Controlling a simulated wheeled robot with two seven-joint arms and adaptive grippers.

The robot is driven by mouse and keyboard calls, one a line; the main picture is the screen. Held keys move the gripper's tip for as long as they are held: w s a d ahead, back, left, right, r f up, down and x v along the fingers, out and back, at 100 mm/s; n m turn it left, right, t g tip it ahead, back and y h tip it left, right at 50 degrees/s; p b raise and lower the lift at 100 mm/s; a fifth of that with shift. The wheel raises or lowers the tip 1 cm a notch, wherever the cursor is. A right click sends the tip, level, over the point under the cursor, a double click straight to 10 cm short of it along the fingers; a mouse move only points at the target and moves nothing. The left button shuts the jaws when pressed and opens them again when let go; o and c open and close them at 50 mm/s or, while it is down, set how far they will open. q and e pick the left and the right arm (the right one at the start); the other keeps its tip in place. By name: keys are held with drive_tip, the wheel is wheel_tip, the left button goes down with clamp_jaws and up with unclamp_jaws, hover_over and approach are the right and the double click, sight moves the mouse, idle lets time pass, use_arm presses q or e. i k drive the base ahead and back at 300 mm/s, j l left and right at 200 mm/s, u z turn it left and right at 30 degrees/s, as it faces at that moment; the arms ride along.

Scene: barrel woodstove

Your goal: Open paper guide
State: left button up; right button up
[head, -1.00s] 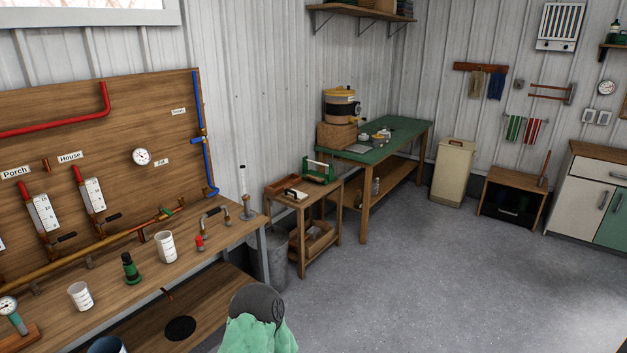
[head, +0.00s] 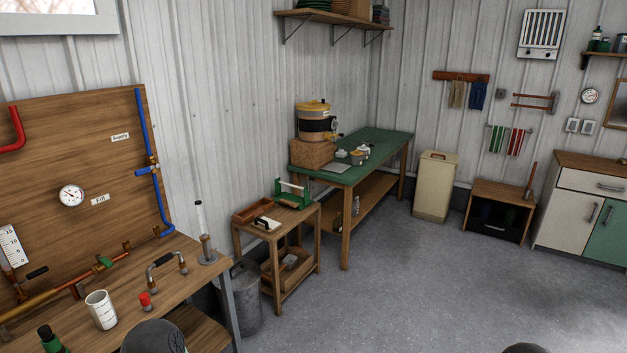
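I cannot make out for sure which thing is the paper guide. A small green device with a pale bar across its top (head: 293,194) stands on the small wooden cart (head: 243,229), beside a reddish-brown tray (head: 252,210) and a small dark-handled item (head: 267,223). The green-topped table (head: 385,142) behind it holds a yellow-lidded drum (head: 315,121) on a wooden block (head: 313,153), a grey flat plate (head: 336,167) and several small items. Neither gripper is in view; only dark rounded parts of my own arms show at the bottom edge.
A wooden workbench (head: 128,290) with pipes, a white cup (head: 101,309) and a red-capped fitting (head: 146,301) fills the lower left. A metal bin (head: 242,300) stands between it and the cart. A beige bin (head: 434,187) stands at the back. The grey floor (head: 400,290) is clear.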

sight(287, 202)
drive_tip(key=i+u, duration=0.15)
drive_tip(key=i, duration=2.15)
